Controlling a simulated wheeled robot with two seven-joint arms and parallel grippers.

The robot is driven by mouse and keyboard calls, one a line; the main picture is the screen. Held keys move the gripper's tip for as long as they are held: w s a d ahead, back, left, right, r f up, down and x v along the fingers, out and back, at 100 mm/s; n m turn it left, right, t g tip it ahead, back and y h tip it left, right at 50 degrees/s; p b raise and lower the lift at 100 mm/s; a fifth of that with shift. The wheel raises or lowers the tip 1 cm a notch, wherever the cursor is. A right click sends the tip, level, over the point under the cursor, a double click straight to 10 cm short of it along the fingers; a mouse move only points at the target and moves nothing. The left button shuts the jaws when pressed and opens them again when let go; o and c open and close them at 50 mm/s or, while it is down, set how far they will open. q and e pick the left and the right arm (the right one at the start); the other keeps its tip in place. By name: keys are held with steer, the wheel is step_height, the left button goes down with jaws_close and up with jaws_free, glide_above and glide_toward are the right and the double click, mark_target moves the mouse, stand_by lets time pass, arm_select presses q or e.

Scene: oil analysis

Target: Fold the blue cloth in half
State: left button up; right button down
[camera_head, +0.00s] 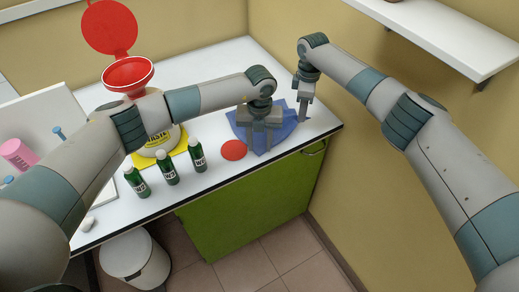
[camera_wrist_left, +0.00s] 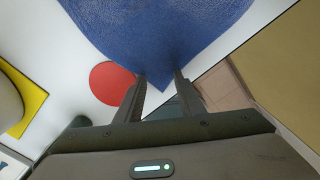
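The blue cloth (camera_head: 289,127) lies on the white counter near its right front corner. In the left wrist view the cloth (camera_wrist_left: 155,35) tapers to a corner that reaches between my left fingertips. My left gripper (camera_head: 260,140) points down over the cloth and hides its middle in the head view. Its fingers (camera_wrist_left: 162,78) stand apart, with the cloth corner between them and not visibly pinched. My right gripper (camera_head: 304,115) points down at the cloth's right edge, by the wall. Its fingers are seen edge-on, so their gap is unclear.
A red disc (camera_head: 233,150) lies just left of the cloth. Several items stand further left: green bottles (camera_head: 167,168), a white jar on a yellow mat (camera_head: 145,160) and a red funnel (camera_head: 128,73). The counter's front edge is close; a wall and shelf (camera_head: 450,40) are at right.

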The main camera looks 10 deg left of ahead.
arm_select(q)
steer(key=shift+f, duration=0.2)
steer(key=shift+c, duration=0.4)
jaws_close()
steer(key=shift+r, duration=2.55)
